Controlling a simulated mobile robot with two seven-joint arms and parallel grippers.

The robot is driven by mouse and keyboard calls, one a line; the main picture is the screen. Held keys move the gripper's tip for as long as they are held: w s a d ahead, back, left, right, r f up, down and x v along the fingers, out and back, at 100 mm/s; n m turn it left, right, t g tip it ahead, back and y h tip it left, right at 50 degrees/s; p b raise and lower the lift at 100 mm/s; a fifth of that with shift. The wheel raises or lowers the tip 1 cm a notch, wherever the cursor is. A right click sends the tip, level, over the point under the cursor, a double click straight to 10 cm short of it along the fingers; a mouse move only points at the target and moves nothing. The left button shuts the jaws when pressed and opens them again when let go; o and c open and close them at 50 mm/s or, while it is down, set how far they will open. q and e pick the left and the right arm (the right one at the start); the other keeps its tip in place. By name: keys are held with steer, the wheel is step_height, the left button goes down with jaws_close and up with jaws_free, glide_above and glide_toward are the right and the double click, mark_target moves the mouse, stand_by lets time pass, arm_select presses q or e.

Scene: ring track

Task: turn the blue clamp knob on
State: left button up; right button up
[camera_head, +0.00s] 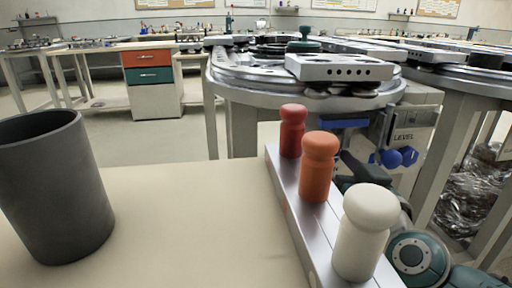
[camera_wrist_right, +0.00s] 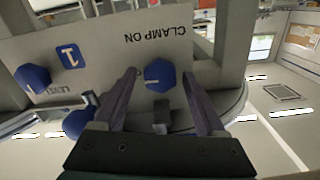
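The blue clamp knob (camera_wrist_right: 159,75) is a faceted knob on a grey panel (camera_wrist_right: 110,60), below the upside-down words CLAMP ON in the right wrist view. My right gripper (camera_wrist_right: 160,73) is open, with one finger on each side of the knob; I cannot tell whether either finger touches it. In the head view the panel (camera_head: 403,136) with the word LEVEL hangs under the round track table, and my right arm (camera_head: 421,256) reaches toward it from the lower right. The pegs partly hide my right gripper there. My left gripper is not in view.
A metal bar (camera_head: 290,205) with red, orange and white pegs stands beside my right arm. A dark grey cup (camera_head: 55,185) stands on the beige table (camera_head: 180,225) at left.

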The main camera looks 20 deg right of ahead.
jaws_close()
stand_by(0.3)
steer(key=shift+m, duration=0.5)
steer(key=shift+f+m+b, duration=0.1)
steer(key=shift+m+b, duration=0.85)
steer(key=shift+m, duration=7.45)
steer(key=shift+o, duration=0.7)
jaws_free()
